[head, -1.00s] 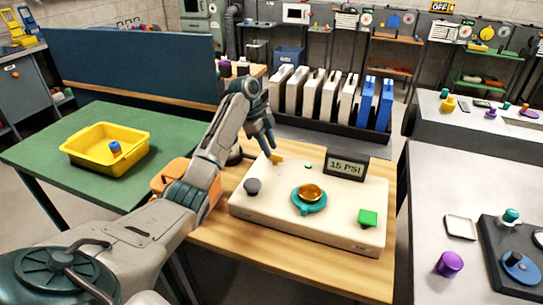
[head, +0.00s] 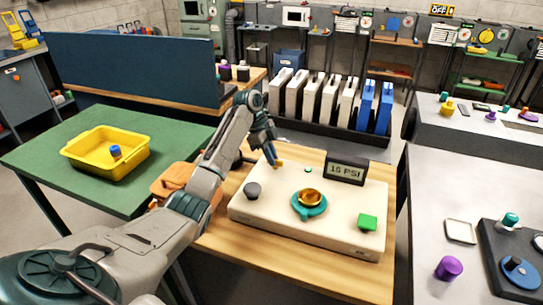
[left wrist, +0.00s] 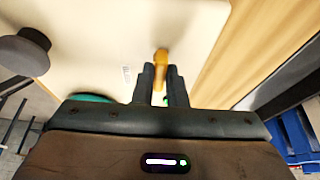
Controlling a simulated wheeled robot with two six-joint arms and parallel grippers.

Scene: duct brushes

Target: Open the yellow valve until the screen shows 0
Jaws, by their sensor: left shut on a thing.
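The yellow valve (head: 279,163) is a small handle at the back edge of a cream panel box (head: 290,222). My left gripper (head: 273,158) reaches it from above and is shut on it. In the left wrist view the valve's handle (left wrist: 161,57) shows beyond and between the two fingertips (left wrist: 160,78), which hide part of it. The screen (head: 345,169) stands at the panel's back right. Its digits are slightly blurred and look like 10 PSI. My right gripper is not in view.
A yellow bin (head: 92,164) sits on the green table at left. White and blue upright cases (head: 320,95) stand behind.

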